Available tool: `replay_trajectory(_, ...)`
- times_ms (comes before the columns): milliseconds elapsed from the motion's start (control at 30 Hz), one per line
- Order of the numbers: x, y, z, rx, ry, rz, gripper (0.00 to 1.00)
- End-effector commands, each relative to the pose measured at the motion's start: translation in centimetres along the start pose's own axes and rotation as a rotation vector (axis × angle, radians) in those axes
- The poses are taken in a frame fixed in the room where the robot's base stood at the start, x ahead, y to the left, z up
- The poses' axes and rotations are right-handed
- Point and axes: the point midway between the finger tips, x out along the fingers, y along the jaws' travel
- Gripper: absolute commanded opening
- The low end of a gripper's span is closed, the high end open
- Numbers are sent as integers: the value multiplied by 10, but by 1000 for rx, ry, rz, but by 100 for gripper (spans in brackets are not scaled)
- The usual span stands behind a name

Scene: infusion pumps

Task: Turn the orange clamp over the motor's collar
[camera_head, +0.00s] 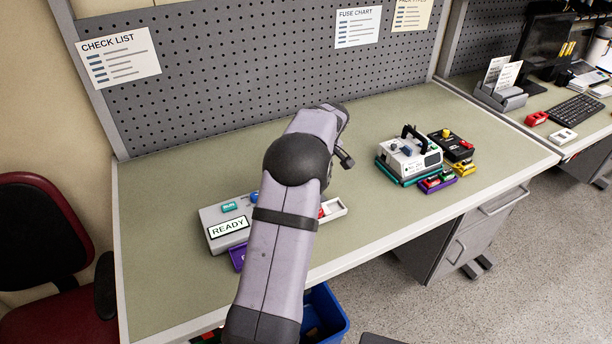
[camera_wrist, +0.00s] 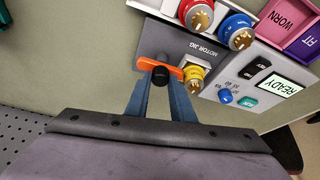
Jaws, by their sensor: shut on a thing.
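The orange clamp (camera_wrist: 148,63) is a short bar on the grey motor jig (camera_wrist: 178,40), with a round black knob (camera_wrist: 160,75) on it. My gripper (camera_wrist: 161,84) is shut on the knob, one blue-grey finger on each side. The clamp's right end reaches the near left edge of the yellow motor (camera_wrist: 194,78), which has a brass gear on top. I cannot tell whether that end lies over the collar or only beside it. In the head view my arm hides the clamp, the motor and my gripper; part of the jig housing (camera_head: 211,219) shows.
The jig's READY display (camera_wrist: 278,86) is lit beside a blue knob (camera_wrist: 225,96) and a green button (camera_wrist: 247,101). A red motor (camera_wrist: 197,14) and a blue motor (camera_wrist: 236,32) stand in a white tray. WORN (camera_wrist: 284,20) and FIT (camera_wrist: 305,45) bins are close by. A white pump (camera_head: 408,155) stands farther right.

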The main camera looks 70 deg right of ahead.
Motion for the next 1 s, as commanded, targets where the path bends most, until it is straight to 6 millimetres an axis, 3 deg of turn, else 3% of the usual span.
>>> replay_trajectory(267,0,0,0,-3,-1,1,0)
replay_trajectory(300,0,0,0,-3,-1,1,31)
replay_trajectory(367,0,0,0,-2,-1,1,40)
replay_trajectory(733,-3,0,0,-1,1,2,40)
replay_trajectory(1000,-33,2,0,-2,2,5,40)
